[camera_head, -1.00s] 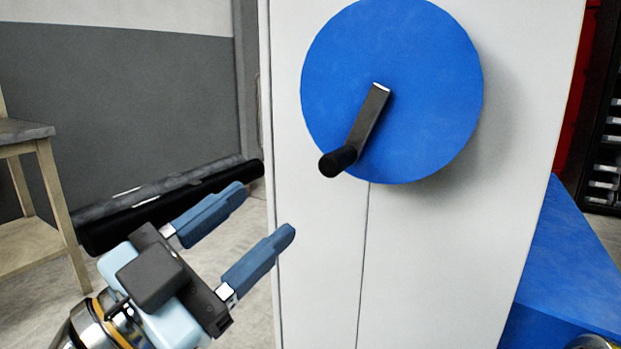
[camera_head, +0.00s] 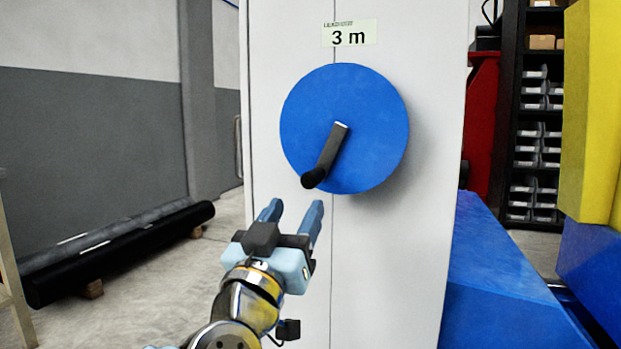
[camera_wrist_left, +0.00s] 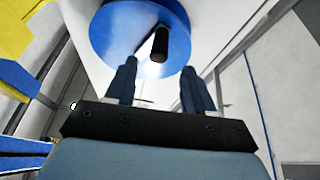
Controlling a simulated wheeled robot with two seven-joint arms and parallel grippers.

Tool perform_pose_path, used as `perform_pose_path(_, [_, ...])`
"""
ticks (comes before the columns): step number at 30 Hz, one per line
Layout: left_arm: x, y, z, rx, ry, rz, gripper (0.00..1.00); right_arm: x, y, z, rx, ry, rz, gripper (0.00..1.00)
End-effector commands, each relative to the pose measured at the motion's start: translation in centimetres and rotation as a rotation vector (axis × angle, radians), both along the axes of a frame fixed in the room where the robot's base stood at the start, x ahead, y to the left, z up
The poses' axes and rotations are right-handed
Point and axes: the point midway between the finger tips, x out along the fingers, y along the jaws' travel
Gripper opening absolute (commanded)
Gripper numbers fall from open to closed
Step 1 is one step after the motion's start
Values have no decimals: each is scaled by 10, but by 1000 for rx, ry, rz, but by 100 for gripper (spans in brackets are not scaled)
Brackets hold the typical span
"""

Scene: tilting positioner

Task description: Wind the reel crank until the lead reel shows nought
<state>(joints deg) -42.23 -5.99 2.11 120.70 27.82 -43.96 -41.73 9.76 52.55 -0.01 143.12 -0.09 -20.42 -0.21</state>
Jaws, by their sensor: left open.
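The blue reel disc (camera_head: 365,110) is mounted on the front of a white cabinet (camera_head: 400,260). Its dark crank arm (camera_head: 331,150) runs from the disc's centre down and left to a black knob (camera_head: 314,178). A label above the disc (camera_head: 349,35) reads "3 m". My left gripper (camera_head: 292,212) is open and empty, below and a little left of the knob, apart from it. In the left wrist view the black knob (camera_wrist_left: 158,43) shows beyond the two fingers, between their lines, with the disc (camera_wrist_left: 110,35) behind it. My right gripper is not in view.
A blue sloped block (camera_head: 500,290) stands right of the cabinet, with a yellow and blue structure (camera_head: 590,120) further right. Shelves with bins (camera_head: 537,130) stand behind. Black rolls (camera_head: 120,245) lie on the floor at left. The floor between the rolls and cabinet is clear.

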Motion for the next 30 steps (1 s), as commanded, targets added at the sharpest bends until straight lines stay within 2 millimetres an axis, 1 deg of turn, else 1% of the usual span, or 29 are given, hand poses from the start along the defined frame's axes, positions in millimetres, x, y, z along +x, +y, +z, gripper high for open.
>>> perform_pose_path(1, [11, -5, 6, 2, -1, 1, 54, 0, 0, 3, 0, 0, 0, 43])
perform_pose_path(6, [46, -16, 21, 2, -1, 1, 54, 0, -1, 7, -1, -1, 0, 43])
perform_pose_path(9, [62, -21, 28, 1, 0, -1, 54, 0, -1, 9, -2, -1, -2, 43])
perform_pose_path(12, [73, -25, 33, 2, -1, 0, 54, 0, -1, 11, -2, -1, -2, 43])
perform_pose_path(18, [83, -28, 36, 1, -1, 0, 54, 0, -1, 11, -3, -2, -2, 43])
perform_pose_path(25, [83, -28, 36, 1, -1, 0, 54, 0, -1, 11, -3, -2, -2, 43])
perform_pose_path(30, [83, -28, 36, 1, -1, 0, 27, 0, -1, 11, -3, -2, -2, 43])
